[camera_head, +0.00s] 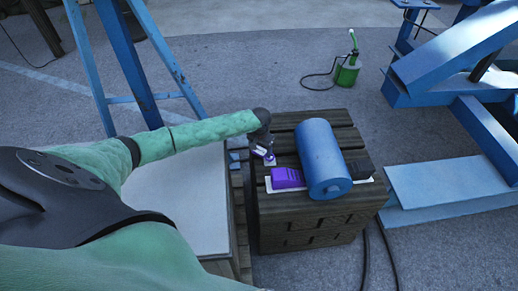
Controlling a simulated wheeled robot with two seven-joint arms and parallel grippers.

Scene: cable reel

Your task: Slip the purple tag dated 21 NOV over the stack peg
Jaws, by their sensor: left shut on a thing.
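My left arm reaches from the left to a dark wooden crate (305,222). My left gripper (264,147) points down over the crate's left part, shut on a small purple and white piece, which looks like the purple tag (268,158). Its date is too small to read. A purple block-like stack (287,178) sits just in front and to the right of the gripper, on a pale strip. I cannot make out the stack peg. My right gripper is not in view.
A blue cylinder (322,158) lies on the crate right of the purple stack, with a dark block (358,165) beyond it. A pale-topped box (180,195) stands left. A green can (348,72) and blue steel frame (455,105) stand behind and right.

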